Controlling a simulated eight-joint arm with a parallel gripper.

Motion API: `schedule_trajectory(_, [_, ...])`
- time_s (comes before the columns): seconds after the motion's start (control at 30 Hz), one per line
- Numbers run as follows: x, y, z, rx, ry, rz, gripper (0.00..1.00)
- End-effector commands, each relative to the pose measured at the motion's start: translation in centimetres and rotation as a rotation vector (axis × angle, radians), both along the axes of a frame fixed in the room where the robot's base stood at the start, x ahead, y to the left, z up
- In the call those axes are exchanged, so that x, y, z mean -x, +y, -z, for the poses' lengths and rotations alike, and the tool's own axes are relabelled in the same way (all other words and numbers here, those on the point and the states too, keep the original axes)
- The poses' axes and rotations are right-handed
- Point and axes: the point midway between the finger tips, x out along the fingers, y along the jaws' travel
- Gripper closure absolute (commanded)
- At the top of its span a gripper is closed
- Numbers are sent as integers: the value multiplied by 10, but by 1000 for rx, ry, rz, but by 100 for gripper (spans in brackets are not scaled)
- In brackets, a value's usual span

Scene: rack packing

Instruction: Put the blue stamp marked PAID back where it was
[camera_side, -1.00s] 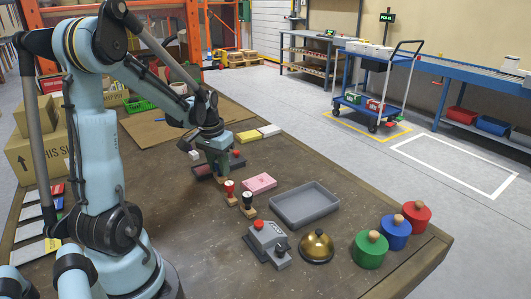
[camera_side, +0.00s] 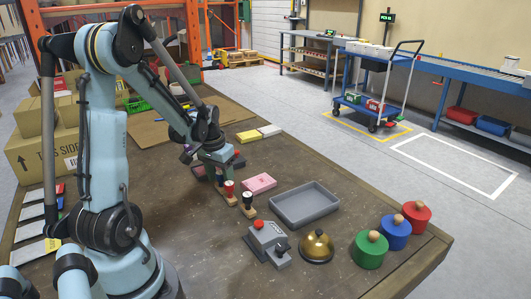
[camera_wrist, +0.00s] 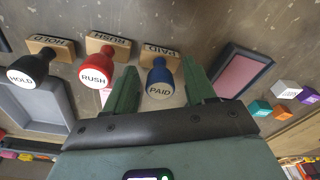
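The blue stamp marked PAID (camera_wrist: 160,80) shows in the wrist view, its round label facing the camera and its wooden base standing on the table. It ends a row with the red RUSH stamp (camera_wrist: 97,74) and the black HOLD stamp (camera_wrist: 26,76). My gripper (camera_wrist: 160,85) is open, with one green finger on either side of the blue handle and gaps visible. In the side view my gripper (camera_side: 219,172) is low over the table, behind the red stamp (camera_side: 230,188) and black stamp (camera_side: 247,200). The blue stamp is hidden there.
A grey tray (camera_side: 330,211) lies right of the stamps, beside a pink pad (camera_side: 259,184). A grey device with a red button (camera_side: 268,252), a brass bell (camera_side: 317,250) and green, blue and red knobbed weights (camera_side: 370,250) stand nearer. A dark-framed pad (camera_wrist: 253,56) lies near the right finger.

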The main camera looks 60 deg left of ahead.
Motion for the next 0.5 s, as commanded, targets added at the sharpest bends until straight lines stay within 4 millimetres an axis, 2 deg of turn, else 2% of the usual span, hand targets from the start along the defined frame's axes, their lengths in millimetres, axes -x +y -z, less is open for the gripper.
schedule_trajectory(0.27, [0, 0, -2, 0, 0, 0, 45])
schedule_trajectory(0.5, [3, -1, -24, 0, 0, 0, 45])
